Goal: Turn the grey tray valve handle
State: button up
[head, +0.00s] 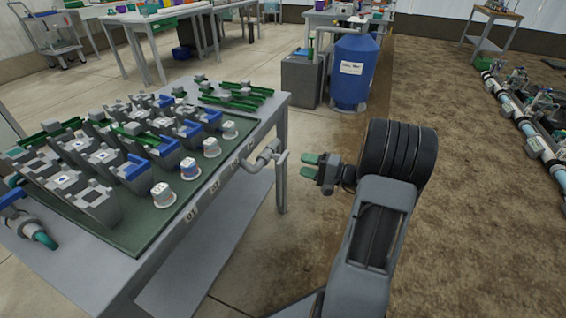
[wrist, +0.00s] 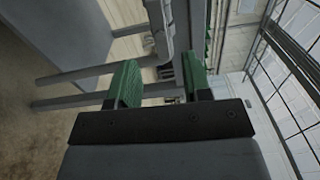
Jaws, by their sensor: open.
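The grey tray valve (head: 265,153) is a bent grey pipe fitting on the right edge of the tray table. Its handle (head: 281,158) is at the fitting's outer end. My gripper (head: 309,166) is a short way right of the handle, apart from it, with green finger pads pointing left. In the wrist view my gripper (wrist: 158,78) is open, with nothing held between the pads. I cannot make out the handle clearly in that view.
Another valve with a teal end (head: 42,238) is at the table's left. A blue tank (head: 353,75) and a grey box (head: 303,80) stand behind.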

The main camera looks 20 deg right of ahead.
aim_at(283, 157)
jog(key=b+x, duration=0.1)
jog(key=x, duration=0.7)
jog(key=shift+a, duration=0.15)
jog(key=shift+c, duration=0.4)
grip_shut()
